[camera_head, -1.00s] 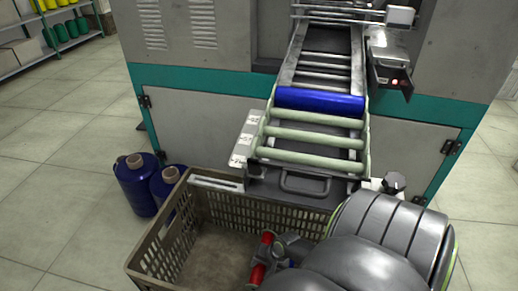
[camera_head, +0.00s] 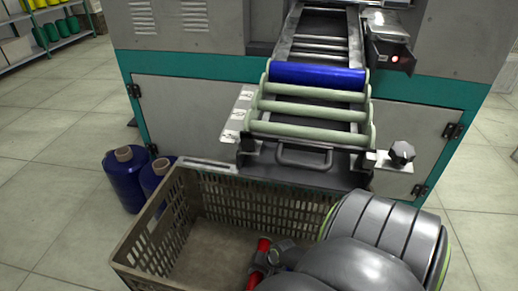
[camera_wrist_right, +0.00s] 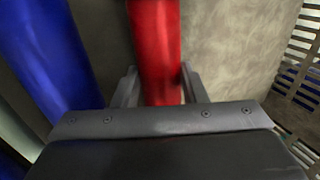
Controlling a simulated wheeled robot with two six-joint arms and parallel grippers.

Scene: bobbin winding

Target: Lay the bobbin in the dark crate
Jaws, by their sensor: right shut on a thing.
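A red bobbin (camera_head: 263,246) is inside the slatted brown-grey crate (camera_head: 140,238), in its right part, with its middle covered by my right gripper (camera_head: 266,264). In the right wrist view the red bobbin (camera_wrist_right: 154,45) runs between the two fingers (camera_wrist_right: 158,88), which are shut on it. The crate's floor and slatted side wall show beside it there. Whether the bobbin touches the floor I cannot tell. My right forearm hides the crate's near right part. My left gripper is not in view.
A blue bobbin (camera_head: 317,75) lies on the pale green rollers (camera_head: 310,108) of the machine's chute. Another blue cylinder (camera_wrist_right: 45,55) lies left of the red bobbin in the wrist view. Blue cones (camera_head: 124,180) stand left of the crate. The crate's left floor looks bare.

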